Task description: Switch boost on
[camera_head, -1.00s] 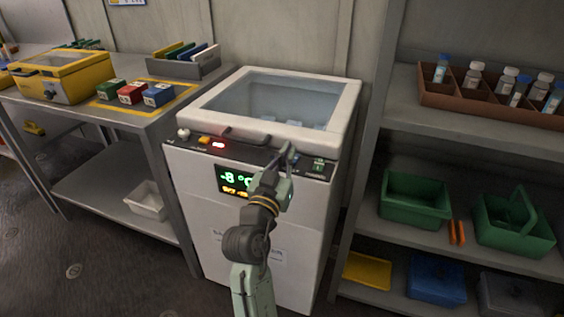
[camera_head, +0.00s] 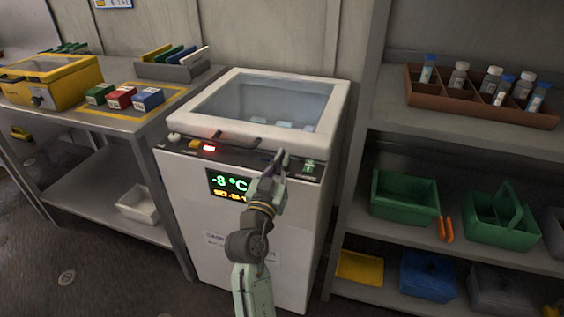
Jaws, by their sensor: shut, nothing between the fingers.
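A white chest freezer (camera_head: 222,258) with a glass-topped lid (camera_head: 267,100) stands in the middle, its lid shut. A dark control strip runs along its front top edge. On the strip are a white knob (camera_head: 174,137), a yellow button (camera_head: 194,144), a lit red indicator (camera_head: 209,148) and a green switch (camera_head: 309,167) at the right end. A display (camera_head: 230,184) below the strip reads about -8 °C in green, with smaller yellow text partly hidden by my arm. My gripper (camera_head: 280,156) is shut and empty, at the strip just left of the green switch; contact cannot be told.
A steel table (camera_head: 125,127) at left holds a yellow box (camera_head: 52,82), small coloured boxes and a grey rack (camera_head: 175,69). Shelving at right holds a brown vial tray (camera_head: 480,108) and green bins (camera_head: 404,197). The shelf upright stands close to the freezer's right side.

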